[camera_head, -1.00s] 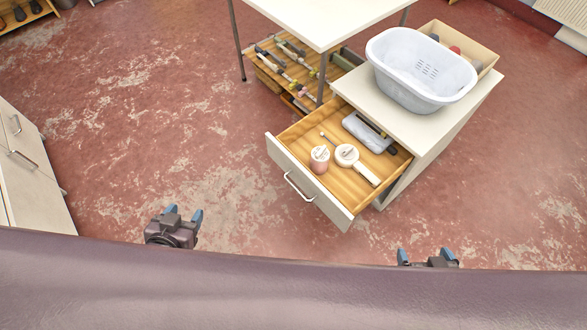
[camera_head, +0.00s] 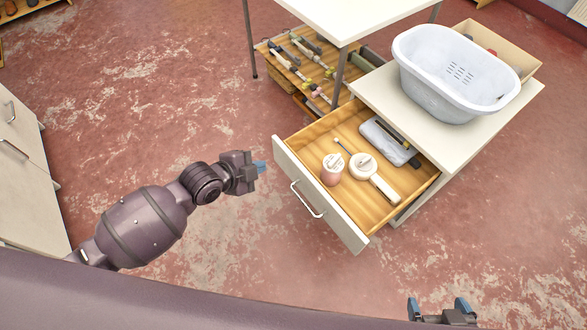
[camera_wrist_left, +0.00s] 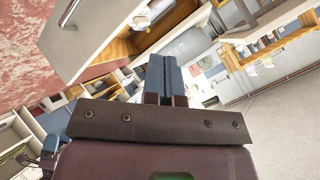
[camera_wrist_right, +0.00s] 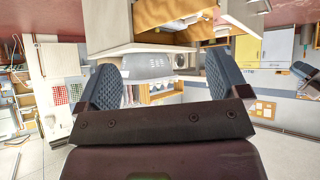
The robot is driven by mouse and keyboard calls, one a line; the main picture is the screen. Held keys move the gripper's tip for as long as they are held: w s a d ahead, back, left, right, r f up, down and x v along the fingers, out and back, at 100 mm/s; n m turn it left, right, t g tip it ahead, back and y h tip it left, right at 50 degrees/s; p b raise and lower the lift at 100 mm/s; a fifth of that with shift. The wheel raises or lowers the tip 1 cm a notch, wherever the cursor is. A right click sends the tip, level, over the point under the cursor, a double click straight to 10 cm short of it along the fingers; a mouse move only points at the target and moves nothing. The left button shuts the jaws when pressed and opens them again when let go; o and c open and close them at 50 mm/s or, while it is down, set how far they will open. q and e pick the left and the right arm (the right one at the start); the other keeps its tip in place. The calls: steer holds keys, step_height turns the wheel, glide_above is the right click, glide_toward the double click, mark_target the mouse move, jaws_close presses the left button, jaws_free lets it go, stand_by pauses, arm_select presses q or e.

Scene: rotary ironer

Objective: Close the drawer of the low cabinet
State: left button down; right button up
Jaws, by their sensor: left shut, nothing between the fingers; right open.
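The low cabinet (camera_head: 470,145) stands at the right in the head view. Its drawer (camera_head: 318,196) is pulled well out, with a bar handle (camera_head: 308,199) on the front. Inside lie a pink jar (camera_head: 332,170), a white round-headed item with a handle (camera_head: 364,167), a thin blue-tipped stick and a grey tray (camera_head: 388,140). My left gripper (camera_head: 261,167) is shut and empty, just left of the drawer front, apart from it. In the left wrist view the drawer front (camera_wrist_left: 100,35) is beyond the fingers (camera_wrist_left: 165,78). My right gripper (camera_head: 440,306) is open and empty at the bottom edge.
A white table (camera_head: 350,15) stands behind, over a wooden rack (camera_head: 310,65) of tools. Another cabinet (camera_head: 22,150) is at the left. The red floor between is clear.

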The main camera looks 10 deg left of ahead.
mark_target(300, 171)
arm_select(q)
steer(key=w+d+f+m+b, duration=0.1)
steer(key=d+f+m, duration=0.1)
steer(key=f+m, duration=0.1)
steer(key=w+d+f+m+g+b, duration=0.1)
steer(key=w+d+f+m, duration=0.1)
steer(key=f, duration=0.2)
steer(key=w+d+f+m+g+b, duration=0.1)
steer(key=d+f+m, duration=0.2)
steer(key=shift+w+f+m, duration=0.25)
steer(key=shift+f+m, duration=0.05)
steer(key=shift+f, duration=0.1)
steer(key=shift+w+d, duration=0.4)
steer(key=shift+w, duration=0.15)
steer(key=shift+r, duration=0.1)
arm_select(e)
steer(key=shift+w+a+f+n, duration=0.15)
steer(key=shift+w+a+n, duration=0.2)
steer(key=shift+w+n, duration=0.2)
steer(key=shift+s, duration=0.1)
